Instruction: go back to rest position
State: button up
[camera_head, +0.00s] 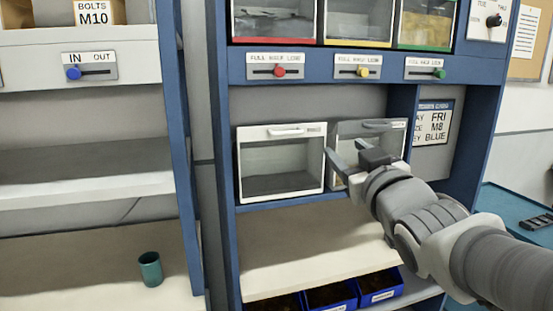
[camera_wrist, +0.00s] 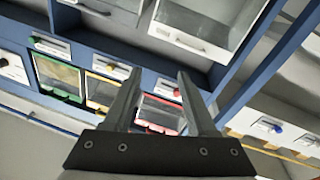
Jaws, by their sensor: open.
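My gripper (camera_head: 350,160) is raised in front of the blue shelf unit (camera_head: 218,130), before the right one of two clear-fronted bins. In the wrist view my gripper (camera_wrist: 160,85) has its two fingers spread apart with nothing between them. The left clear bin (camera_head: 281,195) has a white frame and looks empty. The right clear bin (camera_head: 378,127) is partly hidden behind my gripper and wrist. I cannot tell from the head view whether a finger touches it.
Sliders with red (camera_head: 280,71), yellow (camera_head: 362,71) and green (camera_head: 440,73) knobs sit above. A green cup (camera_head: 151,269) stands on the left unit's lower shelf. Blue bins (camera_head: 381,287) are low down. The pale shelf (camera_head: 310,245) below the clear bins is bare.

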jog(key=s+d+f+m+g+h, duration=0.35)
jog(key=s+f+g, duration=0.4)
jog(key=f, duration=0.45)
jog(key=s+a+f+g, duration=0.1)
jog(key=s+f+g, duration=0.4)
jog(key=s+f, duration=0.3)
jog(key=s+m+y, duration=0.1)
jog(key=s, duration=0.3)
jog(key=shift+s+a, duration=0.25)
jog(key=shift+a, duration=0.15)
